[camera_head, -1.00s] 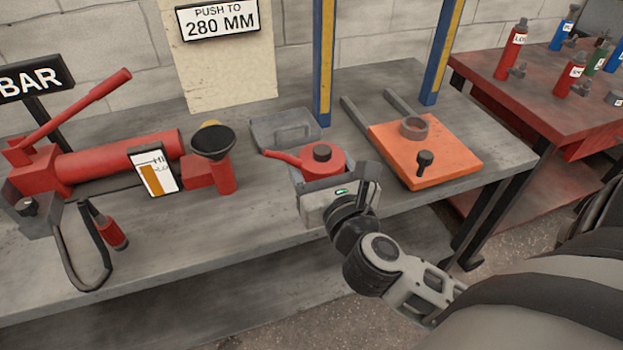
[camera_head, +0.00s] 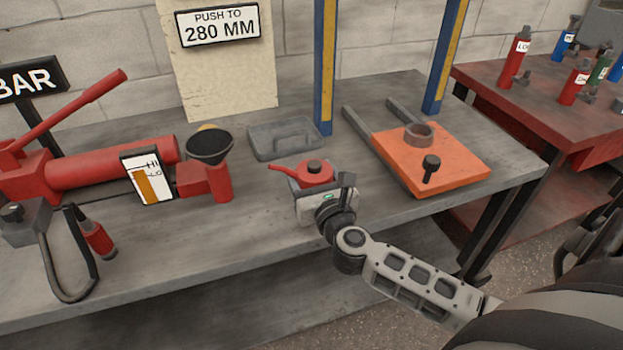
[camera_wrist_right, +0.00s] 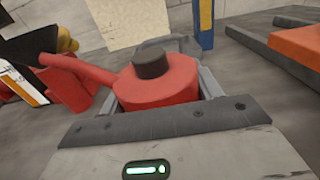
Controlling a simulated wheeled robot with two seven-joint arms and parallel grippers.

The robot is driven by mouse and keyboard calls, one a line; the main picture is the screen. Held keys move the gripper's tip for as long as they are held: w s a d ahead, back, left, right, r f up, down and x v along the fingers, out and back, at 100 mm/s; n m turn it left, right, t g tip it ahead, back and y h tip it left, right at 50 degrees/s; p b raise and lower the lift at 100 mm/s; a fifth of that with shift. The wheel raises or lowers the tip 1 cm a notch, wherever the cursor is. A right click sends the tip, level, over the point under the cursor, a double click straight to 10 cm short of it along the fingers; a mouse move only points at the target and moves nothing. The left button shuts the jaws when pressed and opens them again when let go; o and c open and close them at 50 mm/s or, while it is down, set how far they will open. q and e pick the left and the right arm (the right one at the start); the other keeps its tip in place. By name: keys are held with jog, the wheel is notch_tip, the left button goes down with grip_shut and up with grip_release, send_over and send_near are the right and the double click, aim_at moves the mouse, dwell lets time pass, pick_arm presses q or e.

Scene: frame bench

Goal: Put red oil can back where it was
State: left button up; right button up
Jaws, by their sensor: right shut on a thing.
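The red oil can (camera_head: 313,173) has a dark cap and a thin spout pointing left. My right gripper (camera_head: 313,182) is shut on the can, its fingers on both sides of the body. In the right wrist view the can (camera_wrist_right: 160,92) looks upright between the grey fingers (camera_wrist_right: 157,98), and its spout reaches up to the left. The can's lower part is hidden behind the gripper, so I cannot tell whether it touches the bench. My left gripper is not in view.
The grey bench (camera_head: 270,215) has a grey tray (camera_head: 262,151) behind the can. The red pump's reservoir with its black funnel (camera_head: 209,148) stands left. An orange plate (camera_head: 455,165) lies right. A blue and yellow post (camera_head: 324,70) rises behind. Clear bench lies between can and plate.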

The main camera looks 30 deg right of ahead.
jog(key=shift+r, duration=0.1)
jog(key=shift+f, duration=0.2)
jog(key=o, duration=1.3)
jog(key=shift+r, duration=0.1)
